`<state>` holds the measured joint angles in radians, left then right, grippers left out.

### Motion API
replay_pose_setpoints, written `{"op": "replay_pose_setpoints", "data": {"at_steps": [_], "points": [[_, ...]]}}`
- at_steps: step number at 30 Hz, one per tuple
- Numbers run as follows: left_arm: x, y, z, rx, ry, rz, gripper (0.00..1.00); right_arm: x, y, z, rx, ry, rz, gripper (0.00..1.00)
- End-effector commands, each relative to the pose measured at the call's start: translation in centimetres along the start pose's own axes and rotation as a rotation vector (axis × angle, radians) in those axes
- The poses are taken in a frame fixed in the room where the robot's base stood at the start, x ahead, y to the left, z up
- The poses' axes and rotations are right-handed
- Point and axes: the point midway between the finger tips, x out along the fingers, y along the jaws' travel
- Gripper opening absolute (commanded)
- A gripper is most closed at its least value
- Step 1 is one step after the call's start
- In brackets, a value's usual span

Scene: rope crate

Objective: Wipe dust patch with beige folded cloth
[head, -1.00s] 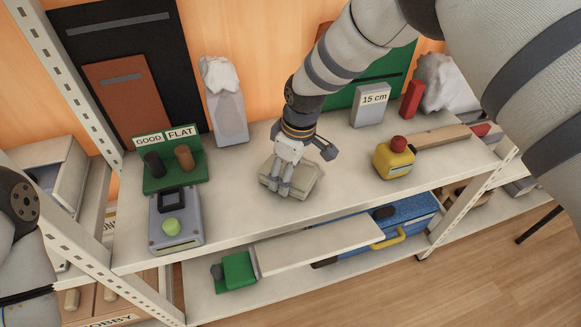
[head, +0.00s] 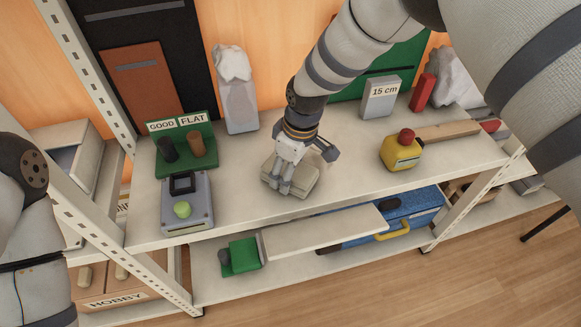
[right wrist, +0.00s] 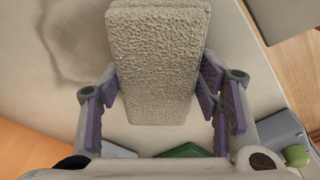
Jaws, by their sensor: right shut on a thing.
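The beige folded cloth (head: 303,180) is on the middle of the upper shelf, near its front edge. My right gripper (head: 283,188) is shut on it from above. In the right wrist view the cloth (right wrist: 155,65) sits as a thick folded pad between the two fingers (right wrist: 160,105). A faint darker smudge (right wrist: 75,45) shows on the shelf beside the cloth in that view; it may be the dust patch or a shadow. I cannot make out the dust patch in the head view. My left gripper is out of view.
A grey device with a green knob (head: 187,215) and a green GOOD/FLAT stand (head: 187,145) are at left. A yellow bottle (head: 401,153) and wooden bar (head: 445,132) are at right. A grey bottle (head: 238,105) and 15 cm block (head: 380,100) stand behind.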

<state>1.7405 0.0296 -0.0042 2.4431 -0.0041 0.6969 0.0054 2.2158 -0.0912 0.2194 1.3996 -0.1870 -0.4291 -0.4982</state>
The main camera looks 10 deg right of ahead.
Motion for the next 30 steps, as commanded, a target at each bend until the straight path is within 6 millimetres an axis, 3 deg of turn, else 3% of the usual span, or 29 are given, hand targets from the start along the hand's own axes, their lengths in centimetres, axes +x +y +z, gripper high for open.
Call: {"op": "replay_pose_setpoints", "data": {"at_steps": [13, 30], "points": [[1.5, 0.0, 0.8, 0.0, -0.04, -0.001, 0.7, 0.4, 2.8, 0.3, 0.002, -0.007, -0.004, 0.35], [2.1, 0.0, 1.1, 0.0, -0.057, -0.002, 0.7, 0.2, 4.3, 0.2, 0.002, -0.004, -0.002, 0.35]]}}
